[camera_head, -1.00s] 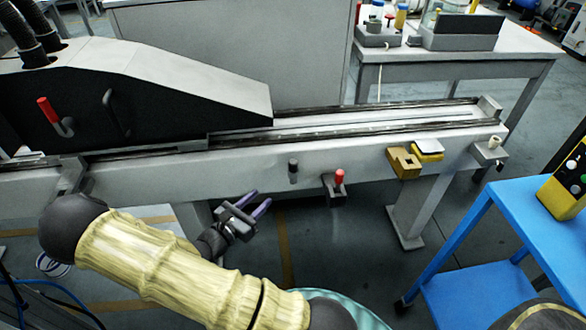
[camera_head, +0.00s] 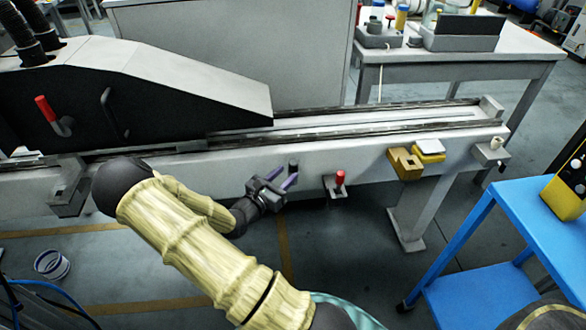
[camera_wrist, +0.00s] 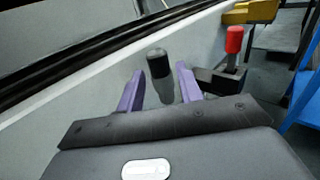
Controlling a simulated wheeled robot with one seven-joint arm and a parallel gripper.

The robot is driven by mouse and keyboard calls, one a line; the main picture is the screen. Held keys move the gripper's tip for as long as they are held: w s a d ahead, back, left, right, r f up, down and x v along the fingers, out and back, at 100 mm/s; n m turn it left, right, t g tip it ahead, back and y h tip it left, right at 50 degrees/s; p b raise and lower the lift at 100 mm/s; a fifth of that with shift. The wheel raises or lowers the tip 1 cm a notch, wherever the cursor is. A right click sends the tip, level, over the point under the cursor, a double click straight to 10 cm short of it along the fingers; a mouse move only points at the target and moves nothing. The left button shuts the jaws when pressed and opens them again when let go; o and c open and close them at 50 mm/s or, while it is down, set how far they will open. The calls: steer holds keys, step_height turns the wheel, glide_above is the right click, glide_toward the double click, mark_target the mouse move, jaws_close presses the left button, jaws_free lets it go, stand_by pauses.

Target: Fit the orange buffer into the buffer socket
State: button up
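My gripper (camera_head: 286,176) is open, its two purple fingers apart, at the front face of the long grey rail bench. In the wrist view, a black-capped peg (camera_wrist: 158,64) with a greyish lower part shows between the open fingertips (camera_wrist: 160,75); whether it is fully between them or just beyond is unclear. It also shows in the head view (camera_head: 293,165). To the right, a red-capped peg (camera_head: 340,177) stands upright on a dark bracket. I cannot tell any part clearly as the orange buffer. A yellow-orange block with a notch (camera_head: 403,164) is fixed farther right; I cannot tell which part is the buffer socket.
The rail bench (camera_head: 240,172) runs across the view. A white peg on a bracket (camera_head: 495,146) is at its right end. A blue cart (camera_head: 535,215) stands right, with a yellow box on it. Open floor lies between the cart and my arm.

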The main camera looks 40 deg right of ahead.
mark_target(290, 167)
steer(key=shift+d, duration=0.1)
steer(key=x, duration=0.5)
steer(key=shift+w+r+b, duration=0.1)
steer(key=shift+w+b, duration=0.1)
steer(key=shift+b, duration=0.2)
steer(key=c, duration=0.7)
steer(key=shift+r, duration=0.15)
step_height(290, 167, up, 10)
steer(key=shift+f+p, duration=0.1)
steer(key=shift+p, duration=1.15)
